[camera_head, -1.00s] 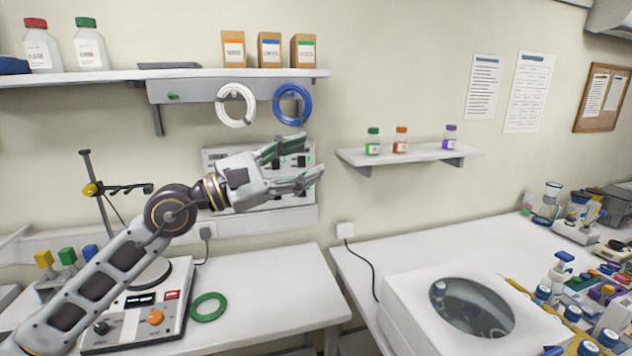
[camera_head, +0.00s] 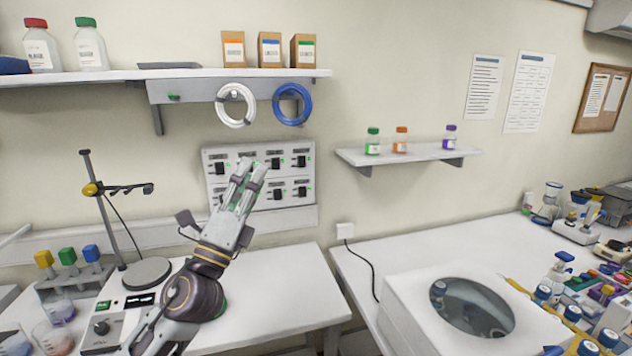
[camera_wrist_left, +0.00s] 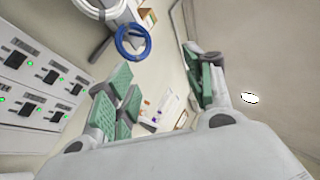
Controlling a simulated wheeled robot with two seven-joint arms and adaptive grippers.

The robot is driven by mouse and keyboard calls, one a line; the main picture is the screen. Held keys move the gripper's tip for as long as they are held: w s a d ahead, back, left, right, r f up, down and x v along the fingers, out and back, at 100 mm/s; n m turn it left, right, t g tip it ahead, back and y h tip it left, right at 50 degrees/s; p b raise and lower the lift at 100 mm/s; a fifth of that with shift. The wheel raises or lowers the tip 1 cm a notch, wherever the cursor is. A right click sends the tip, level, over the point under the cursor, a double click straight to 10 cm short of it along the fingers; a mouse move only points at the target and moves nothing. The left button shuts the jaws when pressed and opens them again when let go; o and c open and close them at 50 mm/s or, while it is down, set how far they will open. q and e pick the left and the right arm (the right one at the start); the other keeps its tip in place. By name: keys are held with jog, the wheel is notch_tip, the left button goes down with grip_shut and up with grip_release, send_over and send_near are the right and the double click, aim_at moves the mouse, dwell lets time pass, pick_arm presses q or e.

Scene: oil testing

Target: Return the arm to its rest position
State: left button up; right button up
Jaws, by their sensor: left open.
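My left gripper (camera_head: 250,172) is raised in front of the wall switch panel (camera_head: 290,160), its fingers pointing up. Its arm comes up from the lower left over the hotplate stirrer (camera_head: 103,327). In the left wrist view the fingers of my left gripper (camera_wrist_left: 160,95) stand apart with green pads and nothing between them. The switch panel also shows at the left of the left wrist view (camera_wrist_left: 30,85), with several black switches and green lights. My right gripper is not in view.
A white coil (camera_head: 235,121) and a blue coil (camera_head: 292,122) hang below the upper shelf (camera_head: 200,73). A small shelf (camera_head: 425,155) holds bottles. A centrifuge (camera_head: 410,320) stands on the right bench. The left bench is clear near its right end (camera_head: 290,285).

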pick_arm(q)
jog(key=s+a+f+n+g+y, duration=0.1)
jog(key=a+f+n+g+y, duration=0.25)
jog(key=f+n, duration=0.55)
jog(key=s+a+f+n+g+y, duration=0.1)
jog(key=a+f+n+g+y, duration=0.3)
jog(key=f, duration=0.9)
jog(key=s+a+f+n+g+y, duration=0.25)
jog(key=a+f+n+y, duration=0.2)
jog(key=f+n, duration=0.55)
jog(key=s+d+f+n+g+h, duration=0.3)
jog(key=s+f+g, duration=0.7)
jog(key=s+f, duration=0.95)
notch_tip(320, 180, down, 32)
jog(key=s+r+g, duration=0.1)
jog(key=s, duration=0.2)
jog(key=s+a+f+g, duration=0.1)
jog(key=s+a+f, duration=0.1)
jog(key=s+f, duration=0.8)
jog(key=s+a+f+y, duration=0.1)
jog(key=s+a+f, duration=0.1)
jog(key=s+f, duration=0.9)
jog(key=shift+s+a+n+g, duration=0.2)
jog(key=shift+s+n+g, duration=0.15)
jog(key=shift+s, duration=0.35)
